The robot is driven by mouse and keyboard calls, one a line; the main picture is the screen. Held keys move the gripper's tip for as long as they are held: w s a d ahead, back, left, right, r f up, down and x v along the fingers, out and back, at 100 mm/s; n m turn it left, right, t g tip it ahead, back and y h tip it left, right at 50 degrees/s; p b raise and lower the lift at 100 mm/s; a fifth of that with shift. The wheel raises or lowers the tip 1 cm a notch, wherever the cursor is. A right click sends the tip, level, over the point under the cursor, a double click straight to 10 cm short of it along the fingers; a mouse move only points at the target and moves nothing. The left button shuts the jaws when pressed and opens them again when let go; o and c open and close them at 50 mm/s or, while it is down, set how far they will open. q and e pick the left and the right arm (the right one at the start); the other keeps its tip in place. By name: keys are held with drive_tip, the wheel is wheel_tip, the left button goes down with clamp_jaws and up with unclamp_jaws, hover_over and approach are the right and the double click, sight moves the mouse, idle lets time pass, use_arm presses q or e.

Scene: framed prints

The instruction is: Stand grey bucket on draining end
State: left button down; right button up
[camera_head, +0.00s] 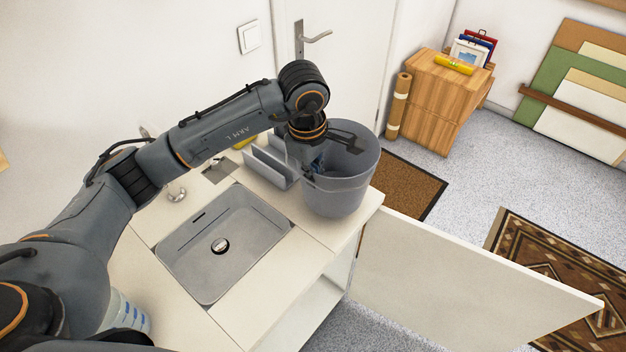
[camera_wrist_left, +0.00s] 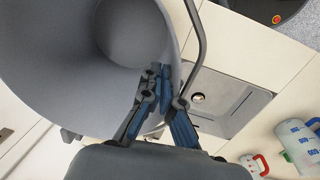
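The grey bucket (camera_head: 342,192) is upright at the right end of the counter, right of the sink. I cannot tell whether its base presses on the counter. My left gripper (camera_head: 322,160) is at the bucket's near left rim, its fingers partly hidden. In the left wrist view, the bucket (camera_wrist_left: 60,70) opens toward the camera and fills the upper left. My right gripper is not in view.
The sink (camera_head: 225,245) and tap lie left of the bucket. A grey rack (camera_head: 268,163) stands close behind its left side. An open cabinet door (camera_head: 460,280) juts out below the counter's right end. A wooden cabinet (camera_head: 440,100) stands farther back.

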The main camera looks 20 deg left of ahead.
use_arm(q)
wheel_tip(320, 180, down, 3)
drive_tip(key=shift+w+a+f+p, duration=0.1)
drive_tip(key=shift+a+p, duration=0.05)
drive_tip(key=shift+p, duration=0.65)
drive_tip(key=shift+f, duration=0.15)
drive_tip(key=c, duration=1.5)
unclamp_jaws()
